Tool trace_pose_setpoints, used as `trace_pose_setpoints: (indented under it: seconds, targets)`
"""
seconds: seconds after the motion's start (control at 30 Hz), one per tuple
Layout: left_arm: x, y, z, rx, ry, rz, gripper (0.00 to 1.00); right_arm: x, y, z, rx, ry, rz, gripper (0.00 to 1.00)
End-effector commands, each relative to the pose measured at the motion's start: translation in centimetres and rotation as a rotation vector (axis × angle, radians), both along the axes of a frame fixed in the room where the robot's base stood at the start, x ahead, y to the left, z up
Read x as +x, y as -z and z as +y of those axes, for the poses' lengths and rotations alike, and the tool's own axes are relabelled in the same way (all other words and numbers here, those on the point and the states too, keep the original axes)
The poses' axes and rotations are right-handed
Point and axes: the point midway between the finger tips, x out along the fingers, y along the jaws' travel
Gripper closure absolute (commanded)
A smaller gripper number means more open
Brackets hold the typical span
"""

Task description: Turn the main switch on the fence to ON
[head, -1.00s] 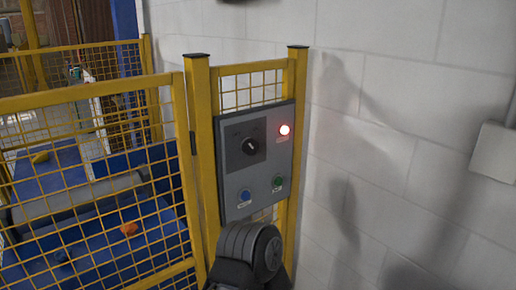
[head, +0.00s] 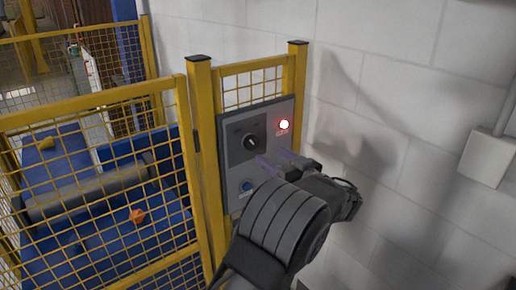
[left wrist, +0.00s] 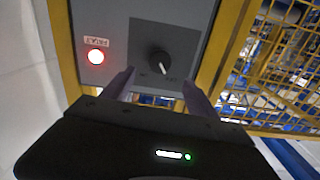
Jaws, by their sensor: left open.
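The main switch (head: 250,143) is a round black knob with a white pointer mark on a dark plate of the grey control panel (head: 230,188), mounted on the yellow fence. In the left wrist view the knob (left wrist: 159,62) sits between and beyond my fingertips, not touching them. My left gripper (head: 277,163) is open, in front of the panel, just below and right of the knob; its fingers also show in the left wrist view (left wrist: 157,84). The ON and OFF lettering is too small to read. My right gripper is not in view.
My arm hides the green button. Yellow mesh fence (head: 90,103) stands left; a white wall (head: 400,90) with a grey box (head: 487,158) is right.

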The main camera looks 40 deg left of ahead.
Motion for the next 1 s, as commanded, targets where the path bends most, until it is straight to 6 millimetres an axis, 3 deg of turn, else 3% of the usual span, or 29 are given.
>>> trace_pose_setpoints:
  seconds: [0.37, 0.73, 1.0]
  targets:
    - [0.2, 0.1, 1.0, -0.003, -0.001, 0.006, 0.32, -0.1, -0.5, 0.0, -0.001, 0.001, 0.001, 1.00]
    - [1.7, -0.1, 6.1, -0.003, -0.002, 0.008, 0.32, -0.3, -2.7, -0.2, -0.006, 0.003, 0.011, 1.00]
    - [2.2, 0.2, 7.5, -0.004, 0.001, 0.007, 0.32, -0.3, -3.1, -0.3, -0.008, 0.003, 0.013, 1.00]
